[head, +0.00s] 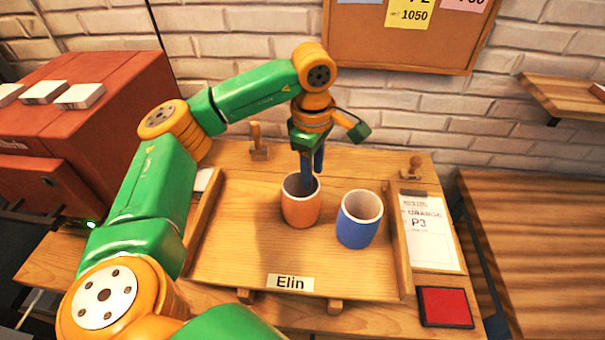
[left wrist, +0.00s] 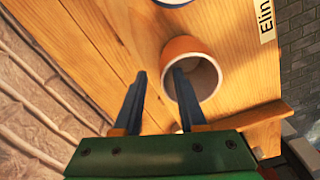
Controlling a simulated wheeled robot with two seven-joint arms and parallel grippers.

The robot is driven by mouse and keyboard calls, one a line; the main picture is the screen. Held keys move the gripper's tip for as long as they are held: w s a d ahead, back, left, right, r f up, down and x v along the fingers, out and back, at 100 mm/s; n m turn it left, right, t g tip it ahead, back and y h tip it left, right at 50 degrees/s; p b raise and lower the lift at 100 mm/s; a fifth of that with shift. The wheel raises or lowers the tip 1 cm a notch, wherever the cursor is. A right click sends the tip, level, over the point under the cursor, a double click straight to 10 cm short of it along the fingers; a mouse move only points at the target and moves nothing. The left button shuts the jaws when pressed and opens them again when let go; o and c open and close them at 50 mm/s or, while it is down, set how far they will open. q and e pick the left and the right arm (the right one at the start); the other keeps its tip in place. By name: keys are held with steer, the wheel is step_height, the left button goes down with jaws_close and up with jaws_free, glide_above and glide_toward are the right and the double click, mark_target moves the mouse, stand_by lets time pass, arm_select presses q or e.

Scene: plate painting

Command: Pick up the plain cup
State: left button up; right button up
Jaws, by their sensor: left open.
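An orange cup (head: 300,211) with a pale inside stands upright on the wooden tray (head: 235,255). A blue cup (head: 357,231) stands upright to its right, a small gap away. Neither shows a visible pattern. My left gripper (head: 311,178) points down at the orange cup's mouth, fingers apart and empty. In the left wrist view, one finger of the gripper (left wrist: 159,75) overlaps the mouth of the orange cup (left wrist: 178,48) and the other is outside its wall. I cannot tell whether they touch it. The blue cup's rim shows at the top edge. My right gripper is not in view.
A card (head: 430,235) reading "ORANGE" and "P3" lies right of the tray, above a red pad (head: 445,307). Wooden stamps (head: 258,142) stand behind and at the back right. A name plate (head: 290,283) reads "Elin". The tray's left half is clear.

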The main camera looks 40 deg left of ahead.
mark_target(311, 193)
arm_select(q)
steer(key=f, duration=0.2)
steer(key=f+p, duration=0.1)
steer(key=f, duration=0.1)
steer(key=shift+s+a+f, duration=0.1)
steer(key=shift+a+f, duration=0.05)
steer(key=shift+a, duration=0.05)
jaws_close()
stand_by(1.1)
